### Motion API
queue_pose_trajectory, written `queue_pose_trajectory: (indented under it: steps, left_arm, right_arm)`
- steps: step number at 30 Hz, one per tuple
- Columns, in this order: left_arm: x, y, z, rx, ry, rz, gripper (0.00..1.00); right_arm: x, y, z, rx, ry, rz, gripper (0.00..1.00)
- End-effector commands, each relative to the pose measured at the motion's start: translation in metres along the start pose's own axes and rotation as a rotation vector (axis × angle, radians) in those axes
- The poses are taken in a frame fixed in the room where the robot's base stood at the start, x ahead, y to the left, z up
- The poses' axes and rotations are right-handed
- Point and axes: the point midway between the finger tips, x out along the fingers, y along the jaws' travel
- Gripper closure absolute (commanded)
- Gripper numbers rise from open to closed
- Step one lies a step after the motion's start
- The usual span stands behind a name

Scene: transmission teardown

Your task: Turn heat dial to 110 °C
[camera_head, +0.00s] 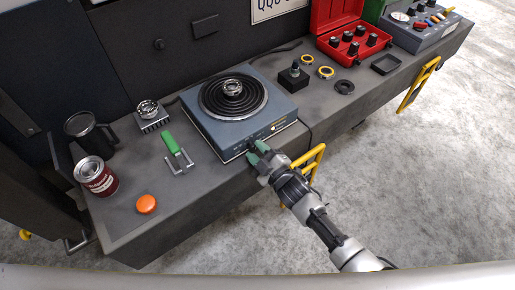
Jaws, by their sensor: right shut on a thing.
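A blue-grey hot plate (218,139) with a round ringed black heating top stands on the dark bench. A metal bearing-like part (233,87) sits on the middle of its heating top. My right gripper (256,150) is at the front panel of the hot plate, with its green fingertips shut at a small control there. The fingers and wrist hide most of that control, so the heat dial and its setting cannot be read. My left gripper is not in view.
A green-handled tool (172,143), an orange button (147,204), a red-labelled can (96,177) and a black mug (90,134) are left of the hot plate. A red case (331,22), a black block (293,77) and rings stand to the right. Yellow handles (312,160) jut from the bench front.

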Motion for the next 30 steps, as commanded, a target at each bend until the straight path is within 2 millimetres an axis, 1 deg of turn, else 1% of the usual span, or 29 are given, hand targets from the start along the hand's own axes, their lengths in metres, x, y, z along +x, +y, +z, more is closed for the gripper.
queue_pose_trajectory:
  steps: [1, 6, 18, 24, 30]
  left_arm:
    - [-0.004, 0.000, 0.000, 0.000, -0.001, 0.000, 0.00]
    - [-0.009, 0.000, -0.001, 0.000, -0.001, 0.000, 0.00]
    - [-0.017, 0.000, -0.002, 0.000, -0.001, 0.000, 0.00]
    - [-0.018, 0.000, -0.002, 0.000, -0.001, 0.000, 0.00]
    - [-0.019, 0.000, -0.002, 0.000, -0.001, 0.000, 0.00]
  right_arm:
    - [-0.001, 0.000, 0.000, 0.043, -0.004, -0.003, 0.89]
    - [-0.001, 0.000, 0.000, 0.205, -0.003, -0.002, 0.89]
    - [-0.001, 0.000, 0.001, 0.554, -0.003, -0.001, 0.89]
    - [-0.001, -0.001, 0.001, 0.677, -0.004, -0.002, 0.89]
    - [-0.001, -0.001, 0.002, 0.751, -0.004, -0.001, 0.89]
